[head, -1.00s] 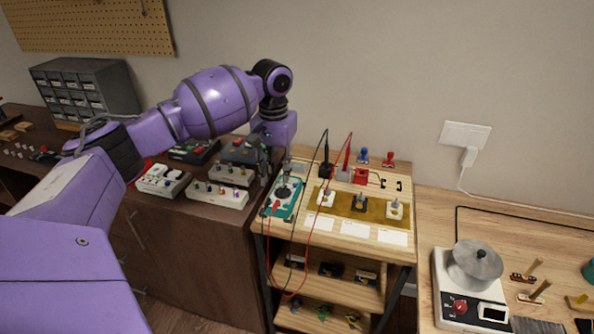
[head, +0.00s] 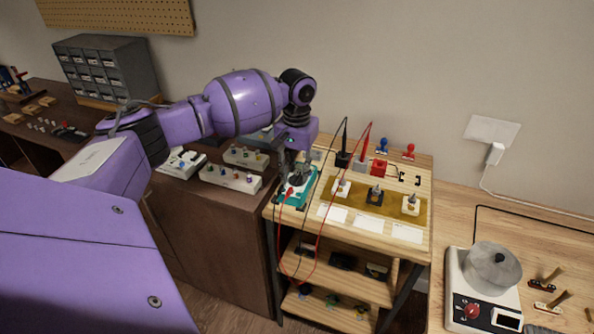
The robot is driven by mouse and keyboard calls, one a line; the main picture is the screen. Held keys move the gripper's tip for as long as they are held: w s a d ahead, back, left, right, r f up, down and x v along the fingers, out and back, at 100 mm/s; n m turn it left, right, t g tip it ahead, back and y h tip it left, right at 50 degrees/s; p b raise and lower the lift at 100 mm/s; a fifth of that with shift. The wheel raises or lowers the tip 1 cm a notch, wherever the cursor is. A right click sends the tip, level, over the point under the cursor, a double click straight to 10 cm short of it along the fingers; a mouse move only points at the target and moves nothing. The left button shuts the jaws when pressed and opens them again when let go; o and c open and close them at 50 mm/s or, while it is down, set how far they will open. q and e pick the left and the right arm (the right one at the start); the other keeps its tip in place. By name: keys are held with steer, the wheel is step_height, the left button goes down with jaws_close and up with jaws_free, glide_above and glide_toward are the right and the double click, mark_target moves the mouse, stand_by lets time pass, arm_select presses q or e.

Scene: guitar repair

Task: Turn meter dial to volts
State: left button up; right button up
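The meter (head: 310,186) is a teal-edged device lying at the left end of the small wooden bench top, with a dark dial on its pale face. A red and a black lead run from its lower end. My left gripper (head: 294,172) points down right at the dial, over the meter's upper part. Its fingers partly hide the dial. The fingers are small and dark here, so I cannot tell whether they are open or touch the dial. The dial's pointer and markings are too small to read. My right gripper is out of view.
Black and red probes stand upright in holders (head: 343,160) behind the meter, their leads looping in front of the shelf. A tan mat (head: 393,208) with several switches lies to the right. White pedals (head: 230,179) sit on the dark cabinet at left.

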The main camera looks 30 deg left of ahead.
arm_select(q)
steer(key=shift+c, duration=0.4)
jaws_close()
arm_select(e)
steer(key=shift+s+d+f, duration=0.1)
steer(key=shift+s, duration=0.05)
arm_select(q)
steer(key=shift+r+m+p, duration=0.25)
steer(key=shift+m+p, duration=0.3)
steer(key=shift+m, duration=0.05)
steer(key=shift+m+p, duration=0.6)
steer(key=shift+m, duration=0.4)
steer(key=shift+d+f+m, duration=0.1)
steer(key=shift+m, duration=0.3)
steer(key=shift+m+p, duration=0.35)
steer(key=shift+m, duration=0.25)
steer(key=shift+f+m, duration=0.15)
steer(key=shift+m, duration=0.65)
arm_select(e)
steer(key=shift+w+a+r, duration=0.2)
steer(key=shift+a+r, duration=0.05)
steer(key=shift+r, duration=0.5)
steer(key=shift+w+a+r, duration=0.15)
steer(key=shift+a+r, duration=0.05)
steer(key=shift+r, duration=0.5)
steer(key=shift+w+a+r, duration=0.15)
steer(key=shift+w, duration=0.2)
